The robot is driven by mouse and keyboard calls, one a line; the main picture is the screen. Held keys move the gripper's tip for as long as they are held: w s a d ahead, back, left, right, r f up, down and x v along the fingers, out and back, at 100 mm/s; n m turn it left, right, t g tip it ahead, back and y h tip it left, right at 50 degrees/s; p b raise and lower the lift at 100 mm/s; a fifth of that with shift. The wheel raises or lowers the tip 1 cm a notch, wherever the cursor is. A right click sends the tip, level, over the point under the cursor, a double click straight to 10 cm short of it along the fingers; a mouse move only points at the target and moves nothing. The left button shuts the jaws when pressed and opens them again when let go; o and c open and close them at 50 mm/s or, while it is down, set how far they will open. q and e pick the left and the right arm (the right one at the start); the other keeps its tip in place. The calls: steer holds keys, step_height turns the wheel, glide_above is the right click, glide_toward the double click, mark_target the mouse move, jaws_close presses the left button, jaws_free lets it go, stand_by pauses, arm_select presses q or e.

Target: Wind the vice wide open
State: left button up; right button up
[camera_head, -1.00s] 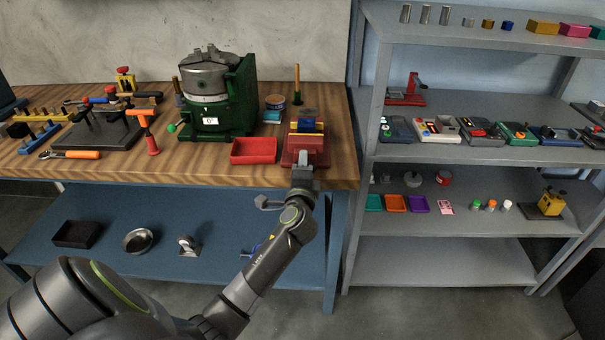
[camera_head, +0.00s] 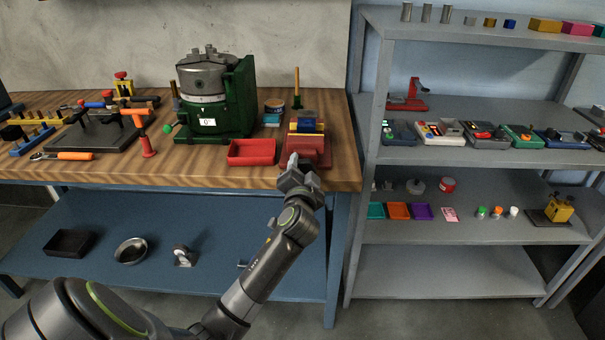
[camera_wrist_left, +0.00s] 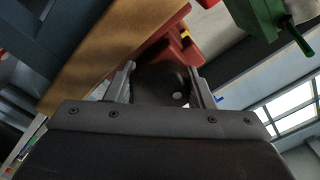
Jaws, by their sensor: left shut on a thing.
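The vice (camera_head: 308,148) stands at the front right edge of the wooden bench, with a red body and blue and yellow parts at its top. My left gripper (camera_head: 297,166) is at its front side, in front of the bench edge, and hides the handle in the head view. In the left wrist view, the fingers (camera_wrist_left: 161,82) lie on both sides of a dark rounded vice handle (camera_wrist_left: 160,88) and are shut on it. The red vice body (camera_wrist_left: 180,48) shows just beyond. How far apart the jaws are, I cannot tell. My right gripper is not in view.
A red tray (camera_head: 252,152) lies just left of the vice, with a green machine (camera_head: 232,105) behind it. A tin (camera_head: 273,112) and an upright yellow-handled tool (camera_head: 297,88) stand behind the vice. A grey shelf unit (camera_head: 480,155) stands close on the right.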

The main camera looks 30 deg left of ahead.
arm_select(q)
steer(key=shift+r+n, duration=0.25)
steer(key=shift+n, duration=0.05)
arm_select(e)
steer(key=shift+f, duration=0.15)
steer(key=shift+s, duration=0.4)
arm_select(q)
steer(key=o, duration=1)
steer(key=shift+a, duration=0.15)
steer(key=shift+c, duration=0.2)
steer(key=shift+f, duration=0.15)
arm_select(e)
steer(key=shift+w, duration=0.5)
arm_select(q)
steer(key=shift+f, duration=0.25)
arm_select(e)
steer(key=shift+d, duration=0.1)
